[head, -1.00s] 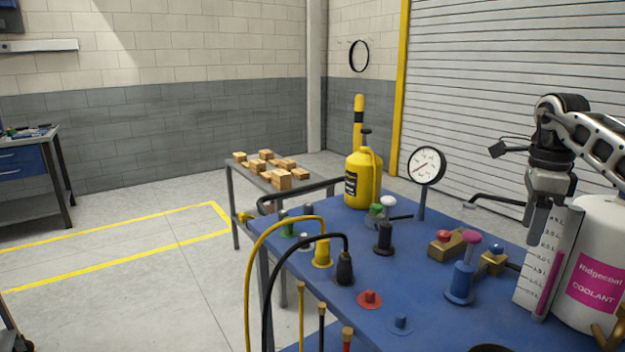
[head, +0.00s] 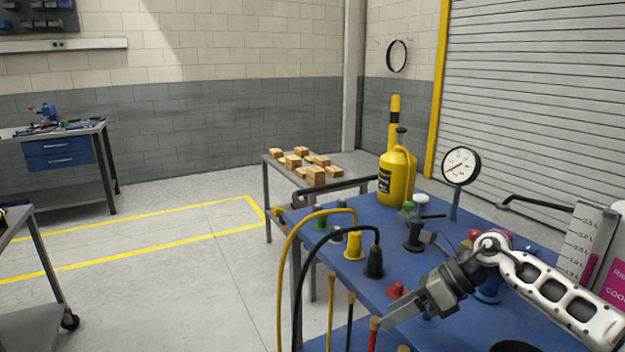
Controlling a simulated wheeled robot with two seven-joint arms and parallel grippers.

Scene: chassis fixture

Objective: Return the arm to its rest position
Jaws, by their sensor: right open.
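My right arm comes in from the lower right in the head view. Its gripper (head: 402,312) is over the front edge of the blue table (head: 332,252), pointing down and left. The gripper is open and I see nothing between its fingers. It hides part of the table top, including most of the blue fitting and part of the red fitting (head: 398,290). My left gripper is not in view.
A yellow jug (head: 396,178), a pressure gauge (head: 461,166) and yellow and black plugs with hoses stand on the table. A coolant container (head: 612,262) is at the right edge. Wooden blocks (head: 316,175) lie on a table behind. The floor at left is open.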

